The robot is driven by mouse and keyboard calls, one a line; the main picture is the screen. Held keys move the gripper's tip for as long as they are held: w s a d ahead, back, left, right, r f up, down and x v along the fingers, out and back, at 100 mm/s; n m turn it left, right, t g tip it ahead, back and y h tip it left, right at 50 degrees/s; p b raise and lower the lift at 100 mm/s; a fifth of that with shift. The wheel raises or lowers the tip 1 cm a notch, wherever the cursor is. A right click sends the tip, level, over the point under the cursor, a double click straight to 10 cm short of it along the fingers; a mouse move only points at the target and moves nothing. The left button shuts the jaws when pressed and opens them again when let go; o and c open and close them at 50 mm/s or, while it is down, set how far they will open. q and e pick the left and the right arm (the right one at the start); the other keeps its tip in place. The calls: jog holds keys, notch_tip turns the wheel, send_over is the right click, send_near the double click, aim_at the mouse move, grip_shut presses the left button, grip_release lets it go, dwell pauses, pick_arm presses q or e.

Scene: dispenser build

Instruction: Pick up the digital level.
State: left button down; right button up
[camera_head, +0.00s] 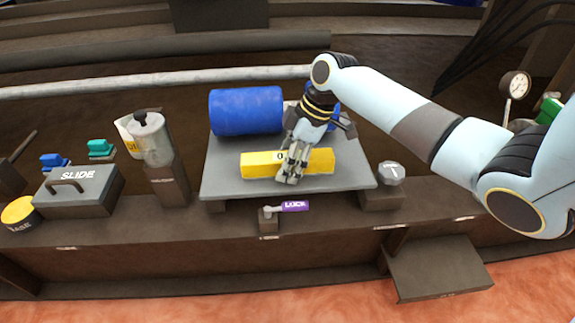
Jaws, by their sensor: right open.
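The digital level is a yellow bar (262,165) with a small white marking on top, lying on the grey platform (222,183) in the middle of the bench. My right gripper (288,178) points down over the bar, its fingers in front of and over the bar's middle. It is open. The fingers hide part of the bar, and I cannot tell whether they touch it. My left gripper is not in view.
A blue cylinder (246,110) lies behind the bar on the platform. A purple LOCK lever (295,206) sits in front. A grey SLIDE block (80,190) and a grey canister (152,140) stand left. A round dial gauge (515,84) is at right.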

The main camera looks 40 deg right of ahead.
grip_shut()
dwell(0.3)
